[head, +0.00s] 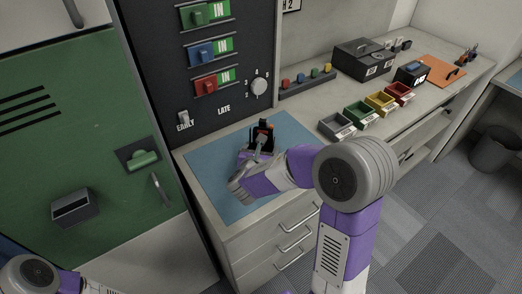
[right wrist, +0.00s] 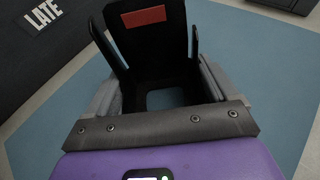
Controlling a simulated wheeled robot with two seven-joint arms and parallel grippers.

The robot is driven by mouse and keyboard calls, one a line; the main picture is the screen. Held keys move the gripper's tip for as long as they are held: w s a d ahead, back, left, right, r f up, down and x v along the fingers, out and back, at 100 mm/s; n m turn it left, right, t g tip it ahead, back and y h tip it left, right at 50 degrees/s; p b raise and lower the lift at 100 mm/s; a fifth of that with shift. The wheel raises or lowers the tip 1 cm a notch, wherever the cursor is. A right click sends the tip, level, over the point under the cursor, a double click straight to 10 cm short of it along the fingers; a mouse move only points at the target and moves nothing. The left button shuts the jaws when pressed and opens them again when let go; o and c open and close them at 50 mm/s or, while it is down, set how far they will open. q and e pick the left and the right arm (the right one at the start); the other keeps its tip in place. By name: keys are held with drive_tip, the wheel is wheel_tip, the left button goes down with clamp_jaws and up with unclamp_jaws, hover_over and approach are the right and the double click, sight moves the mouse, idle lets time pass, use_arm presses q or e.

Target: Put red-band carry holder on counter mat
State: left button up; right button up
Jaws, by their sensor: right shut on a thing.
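The red-band carry holder (head: 263,133) is black, open at the top, with a red patch on its back panel. It also shows in the right wrist view (right wrist: 152,45). My right gripper (head: 258,152) is shut on it from the near side, its grey jaws on either side of the holder in the wrist view. The holder is upright over the blue counter mat (head: 212,168). I cannot tell whether its base touches the mat. My left forearm shows at the bottom left, but its gripper is out of view.
A black panel with coloured switches and a knob (head: 259,86) rises behind the mat. Small grey, green, yellow and red bins (head: 360,113) stand to the right, with a black box (head: 362,60) behind them. The mat is bare around the holder.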

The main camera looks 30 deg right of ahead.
drive_tip(key=shift+f, duration=0.2)
drive_tip(key=o, duration=0.9)
drive_tip(key=shift+r, duration=0.1)
drive_tip(key=shift+c, duration=0.2)
drive_tip(key=shift+r, duration=0.15)
drive_tip(key=p+v, duration=0.2)
drive_tip(key=v, duration=0.8)
drive_tip(key=shift+s+a+r, duration=0.2)
drive_tip(key=shift+a, duration=0.05)
drive_tip(key=shift+s+a+r, duration=0.2)
drive_tip(key=shift+s+a, duration=0.2)
drive_tip(key=shift+s, duration=0.1)
